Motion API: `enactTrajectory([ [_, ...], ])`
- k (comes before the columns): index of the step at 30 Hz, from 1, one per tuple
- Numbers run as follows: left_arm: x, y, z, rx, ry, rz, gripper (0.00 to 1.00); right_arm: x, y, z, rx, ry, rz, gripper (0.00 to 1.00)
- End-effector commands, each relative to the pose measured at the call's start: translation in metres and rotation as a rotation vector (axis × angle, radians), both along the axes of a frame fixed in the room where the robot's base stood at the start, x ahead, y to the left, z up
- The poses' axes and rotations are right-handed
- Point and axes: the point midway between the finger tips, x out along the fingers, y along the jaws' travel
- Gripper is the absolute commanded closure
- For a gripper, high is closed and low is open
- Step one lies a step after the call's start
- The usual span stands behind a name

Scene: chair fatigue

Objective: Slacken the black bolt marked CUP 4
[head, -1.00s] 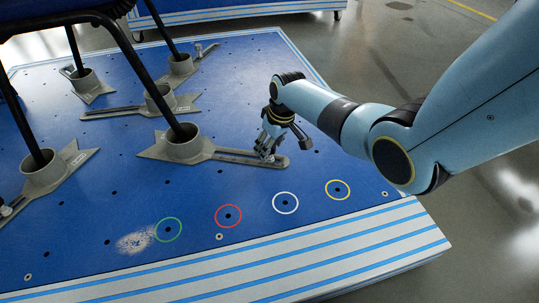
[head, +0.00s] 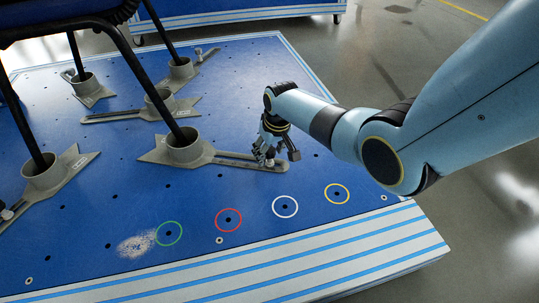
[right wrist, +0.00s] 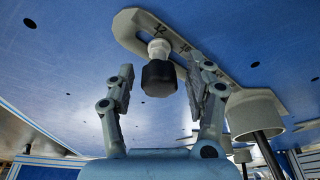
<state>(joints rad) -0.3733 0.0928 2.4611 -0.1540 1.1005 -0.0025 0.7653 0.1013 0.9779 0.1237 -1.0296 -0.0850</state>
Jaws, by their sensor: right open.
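My right gripper (head: 267,153) is at the slotted arm of the front middle grey cup bracket (head: 183,146). In the right wrist view the gripper (right wrist: 161,77) is open, one finger on each side of a black bolt head (right wrist: 158,79), with gaps visible to both fingers. The bolt stands on a pale collar (right wrist: 159,49) at the slot of the grey bracket arm (right wrist: 129,21). In the head view the gripper mostly hides this bolt. No CUP 4 marking is readable. My left gripper is not in view.
Black chair legs (head: 158,89) stand in several grey cups on the blue platform (head: 130,198). Green (head: 168,233), red (head: 228,220), white (head: 285,207) and yellow (head: 337,194) rings line the front, where the surface is clear. A worn patch lies at front left.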

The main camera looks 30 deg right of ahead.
Motion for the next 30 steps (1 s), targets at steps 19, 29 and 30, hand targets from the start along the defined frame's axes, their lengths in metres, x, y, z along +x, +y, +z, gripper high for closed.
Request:
enactTrajectory([
  [19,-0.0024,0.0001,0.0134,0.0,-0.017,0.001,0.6,0.0013,0.0009,0.0016,0.0,-0.002,-0.367,0.46],
  [29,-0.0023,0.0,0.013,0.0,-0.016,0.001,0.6,-0.0001,0.0002,-0.0005,-0.001,0.0,-0.449,0.49],
  [30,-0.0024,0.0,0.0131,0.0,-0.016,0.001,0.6,-0.0001,0.0002,-0.0005,-0.001,0.0,-0.449,0.54],
])
